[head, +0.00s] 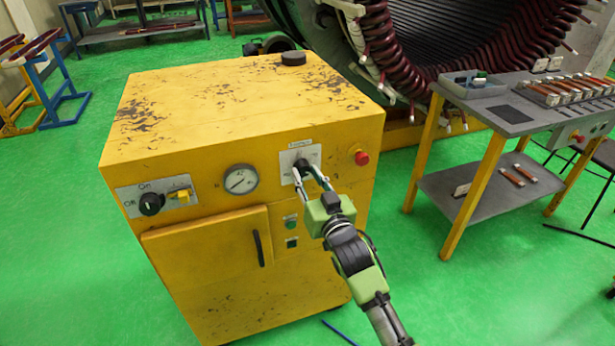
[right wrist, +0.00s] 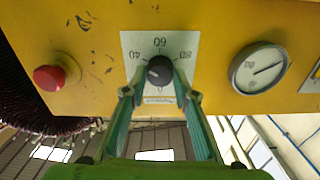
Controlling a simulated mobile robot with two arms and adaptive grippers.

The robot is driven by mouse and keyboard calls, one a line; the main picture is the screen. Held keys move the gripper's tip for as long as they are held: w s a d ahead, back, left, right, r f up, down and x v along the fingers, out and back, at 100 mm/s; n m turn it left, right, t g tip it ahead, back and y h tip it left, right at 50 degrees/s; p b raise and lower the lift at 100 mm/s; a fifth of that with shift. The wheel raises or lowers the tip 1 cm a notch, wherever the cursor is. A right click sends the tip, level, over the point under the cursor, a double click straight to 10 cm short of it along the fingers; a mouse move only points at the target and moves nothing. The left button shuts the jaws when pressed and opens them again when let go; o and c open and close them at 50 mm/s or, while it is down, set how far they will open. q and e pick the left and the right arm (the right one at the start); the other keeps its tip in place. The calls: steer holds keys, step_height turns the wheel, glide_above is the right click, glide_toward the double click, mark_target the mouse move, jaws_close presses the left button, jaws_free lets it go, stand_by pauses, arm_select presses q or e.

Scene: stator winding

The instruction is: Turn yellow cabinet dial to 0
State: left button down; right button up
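The yellow cabinet (head: 230,110) stands in the middle of the head view. Its dial, a black knob (head: 301,165) on a white scale plate, is on the upper right of the front panel. In the right wrist view the dial (right wrist: 159,70) shows the marks 40, 60 and 80 around it, partly hidden by my fingers. My right gripper (head: 307,172) is at the dial, with one finger on each side of the knob; it also shows in the right wrist view (right wrist: 160,75). Whether the fingers press on the knob is unclear. My left gripper is not in view.
A red button (head: 361,158) sits right of the dial, and a round gauge (head: 241,179) left of it. A black On/Off knob (head: 151,203) is at the panel's left. A workbench (head: 515,125) stands on the right, the large stator (head: 440,40) behind.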

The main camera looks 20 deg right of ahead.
steer(key=shift+n, duration=0.3)
steer(key=n+p, duration=0.2)
steer(key=n, duration=0.1)
steer(key=shift+n, duration=0.4)
steer(key=n, duration=0.2)
steer(key=shift+n+p, duration=0.3)
steer(key=shift+p, duration=0.1)
steer(key=n, duration=0.3)
steer(key=shift+n+p, duration=0.3)
steer(key=shift+n, duration=0.1)
steer(key=n, duration=0.6)
steer(key=shift+p, duration=0.35)
steer(key=n, duration=0.7)
steer(key=shift+p, duration=0.4)
steer(key=o, duration=1.1)
